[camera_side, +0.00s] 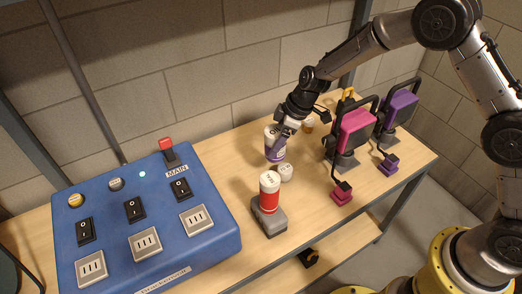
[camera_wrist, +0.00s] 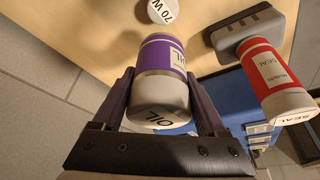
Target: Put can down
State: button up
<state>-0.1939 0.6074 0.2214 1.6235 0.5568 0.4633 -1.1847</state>
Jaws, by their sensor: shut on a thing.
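A purple can (camera_side: 274,146) with a grey end marked OIL is between the fingers of my gripper (camera_side: 283,130). In the wrist view the can (camera_wrist: 162,60) sits between both fingers, and my gripper (camera_wrist: 160,78) is shut on it. The can is close to upright over the wooden table (camera_side: 225,150). I cannot tell whether its base touches the wood. A red and white can (camera_side: 269,192) marked SEAL stands on a grey block. It also shows in the wrist view (camera_wrist: 268,75).
A small white round thing (camera_side: 285,173) marked 70 W is close to the purple can. A blue switch panel (camera_side: 150,215) fills the left. Pink (camera_side: 352,130) and purple (camera_side: 400,108) devices with plugs stand at right. A brick wall is behind.

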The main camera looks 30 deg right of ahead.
jog(key=s+d+r+m, duration=0.1)
jog(key=s+d+r, duration=0.1)
jog(key=d, duration=0.3)
jog(key=shift+t, duration=0.4)
jog(key=w+f, duration=0.2)
jog(key=w, duration=0.2)
jog(key=w+a+f, duration=0.1)
jog(key=w+f, duration=0.2)
jog(key=w, duration=0.2)
jog(key=w+a+f, duration=0.1)
jog(key=w+f, duration=0.2)
jog(key=w, duration=0.1)
jog(key=shift+w+f, duration=0.25)
jog(key=shift+w, duration=0.15)
jog(key=shift+w+a+f, duration=0.1)
jog(key=shift+w+f, duration=0.1)
jog(key=shift+f, duration=1.55)
jog(key=shift+f, duration=0.1)
jog(key=o, duration=1.6)
jog(key=shift+f, duration=0.15)
